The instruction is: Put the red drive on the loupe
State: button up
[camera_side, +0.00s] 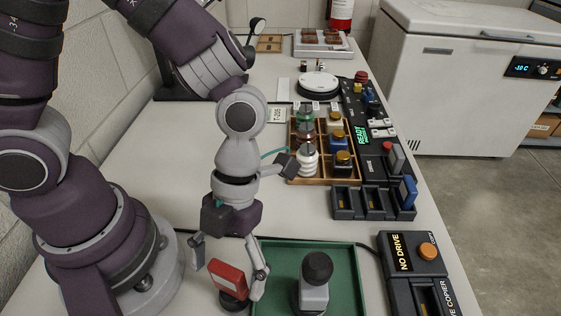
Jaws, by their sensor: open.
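The red drive (227,274), a flat red block with a grey edge, is tilted in the picture between the fingers of my gripper (227,282). My gripper points down with its fingers spread, one on each side of the drive. Directly below the drive is a dark round piece (234,301), which looks like the loupe. The drive seems to rest on it, but the exact contact is hard to see. The right finger is close to the drive's right side; whether it touches is unclear.
A green tray (358,285) right of my gripper holds a grey block with a black knob (317,268). A black copier box (412,254) stands further right. Behind are a wooden compartment box (321,183) with jars, black docks (372,203) and a white round device (318,84).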

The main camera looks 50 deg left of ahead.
jog(key=v, duration=1.2)
jog(key=w+a+r+n+t+y, duration=0.1)
jog(key=a+n+t, duration=0.4)
jog(key=n, duration=1)
jog(key=w+a+r+n+t, duration=0.1)
jog(key=a+n+t, duration=0.3)
jog(key=n, duration=1.2)
jog(key=a, duration=0.3)
jog(key=shift+w+a+r+t+y, duration=0.15)
jog(key=shift+a+t+y, duration=0.05)
jog(key=shift+t+y, duration=0.2)
